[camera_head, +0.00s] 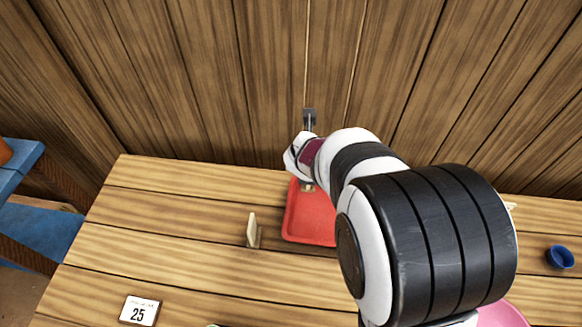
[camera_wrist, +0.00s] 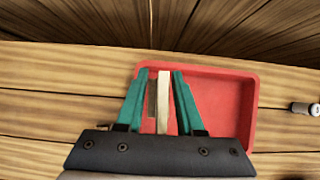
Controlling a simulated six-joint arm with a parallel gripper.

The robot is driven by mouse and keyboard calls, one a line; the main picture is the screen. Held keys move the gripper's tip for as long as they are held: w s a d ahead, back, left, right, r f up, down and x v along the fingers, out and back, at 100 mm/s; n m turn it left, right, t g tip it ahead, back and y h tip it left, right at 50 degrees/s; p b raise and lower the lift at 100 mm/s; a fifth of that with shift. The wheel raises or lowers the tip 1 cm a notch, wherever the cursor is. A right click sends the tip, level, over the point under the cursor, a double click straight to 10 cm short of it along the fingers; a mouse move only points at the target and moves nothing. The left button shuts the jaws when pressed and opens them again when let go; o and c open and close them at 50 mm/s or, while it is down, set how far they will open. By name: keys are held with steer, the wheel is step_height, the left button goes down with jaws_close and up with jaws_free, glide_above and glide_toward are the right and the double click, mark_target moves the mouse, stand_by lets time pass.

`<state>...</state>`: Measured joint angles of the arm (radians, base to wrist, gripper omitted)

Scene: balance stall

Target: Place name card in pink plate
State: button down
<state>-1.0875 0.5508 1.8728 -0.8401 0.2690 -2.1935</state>
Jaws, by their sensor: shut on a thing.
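My gripper (camera_wrist: 160,98) has teal fingers and is shut on a thin upright piece with a pale edge and a brown side, which I take to be the name card (camera_wrist: 163,103). It is seen edge-on, so its face does not show. In the wrist view it is over the left part of the red tray; I cannot tell if it touches the tray. In the head view my arm hides most of the gripper. The pink plate (camera_head: 505,316) is at the bottom right of the head view, partly hidden behind my arm and cut by the frame edge.
The red tray (camera_head: 308,228) lies near the wooden back wall. A small pale upright piece (camera_head: 252,231) stands left of it. A card marked 25 (camera_head: 139,311) lies front left. A blue cup (camera_head: 560,257) is far right. The left tabletop is mostly clear.

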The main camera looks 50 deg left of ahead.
steer(key=shift+w+d, duration=0.1)
steer(key=shift+d, duration=0.05)
steer(key=w+d+m+t+h, duration=0.15)
steer(key=w+d+m, duration=0.25)
steer(key=d, duration=0.4)
steer(key=w+d+m+h, duration=0.3)
steer(key=w+d+m, duration=0.1)
steer(key=d, duration=0.3)
steer(key=w+d+m+h, duration=0.2)
steer(key=w+d+m, duration=0.2)
steer(key=d, duration=0.4)
steer(key=d+m+g+h, duration=0.35)
steer(key=d+m, duration=0.45)
steer(key=d, duration=0.9)
steer(key=s+d+m+g+h, duration=0.1)
steer(key=s+d+m+g, duration=0.3)
steer(key=d+m, duration=0.6)
steer(key=f+n, duration=0.1)
steer(key=f, duration=0.2)
steer(key=d+f, duration=0.1)
steer(key=f, duration=0.2)
steer(key=s+f+n+t, duration=0.1)
steer(key=f, duration=0.2)
steer(key=shift+d+f+n, duration=0.15)
steer(key=shift+d+n, duration=0.15)
steer(key=shift+c, duration=2.3)
jaws_free()
